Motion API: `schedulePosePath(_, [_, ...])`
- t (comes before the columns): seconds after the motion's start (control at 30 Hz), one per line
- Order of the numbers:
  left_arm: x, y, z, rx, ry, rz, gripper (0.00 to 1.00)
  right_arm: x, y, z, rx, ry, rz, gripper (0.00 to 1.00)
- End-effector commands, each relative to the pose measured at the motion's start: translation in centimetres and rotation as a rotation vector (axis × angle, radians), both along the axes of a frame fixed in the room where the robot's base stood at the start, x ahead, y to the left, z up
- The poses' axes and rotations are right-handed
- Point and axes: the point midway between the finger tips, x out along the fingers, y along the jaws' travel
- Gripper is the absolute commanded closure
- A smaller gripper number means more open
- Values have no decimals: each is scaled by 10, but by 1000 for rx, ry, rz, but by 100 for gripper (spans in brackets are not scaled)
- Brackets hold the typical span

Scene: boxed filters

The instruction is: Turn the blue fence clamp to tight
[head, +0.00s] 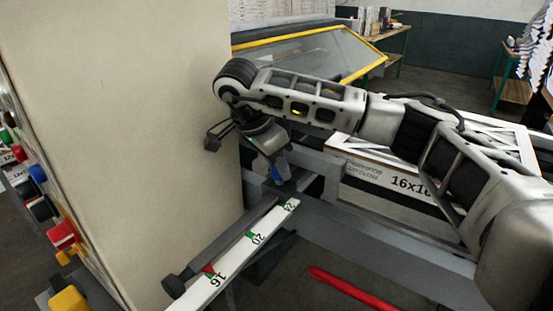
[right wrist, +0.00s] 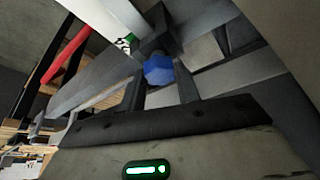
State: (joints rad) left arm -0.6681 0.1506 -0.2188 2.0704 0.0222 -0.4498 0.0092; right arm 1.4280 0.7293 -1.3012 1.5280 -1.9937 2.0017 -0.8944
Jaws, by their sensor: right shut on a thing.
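The blue fence clamp (head: 282,168) shows as a small blue piece at the far end of the white scale rail, mostly covered by my right gripper (head: 277,160). In the right wrist view it is a faceted blue knob (right wrist: 158,70) on a dark block, between the two dark fingers of my right gripper (right wrist: 160,82). The right gripper is shut on the clamp, reaching down from above. The clamp's exact turn angle is hard to tell. My left gripper is not in view.
The white rail (head: 235,258) carries size marks and red and green pointers. A large beige panel (head: 130,120) stands close on the left, with coloured buttons on its side. A yellow-framed glass guard (head: 310,55) and a filter box (head: 385,180) are behind the arm.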

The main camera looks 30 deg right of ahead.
Motion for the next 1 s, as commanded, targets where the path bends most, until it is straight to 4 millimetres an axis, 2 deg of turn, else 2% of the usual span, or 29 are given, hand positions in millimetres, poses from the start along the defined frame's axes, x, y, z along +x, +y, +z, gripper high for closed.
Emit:
schedulePosePath(0.5, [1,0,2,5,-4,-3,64,1,0,1,1,-3,-21,90])
schedulePosePath(0.53, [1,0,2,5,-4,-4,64,1,0,1,1,-3,-21,65])
schedulePosePath(0.6, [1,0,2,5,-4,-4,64,1,0,1,1,-3,-20,46])
schedulePosePath(0.87, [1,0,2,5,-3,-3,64,1,0,1,1,-2,-20,46])
schedulePosePath(1.0, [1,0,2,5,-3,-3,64,1,0,9,0,-5,-21,46])
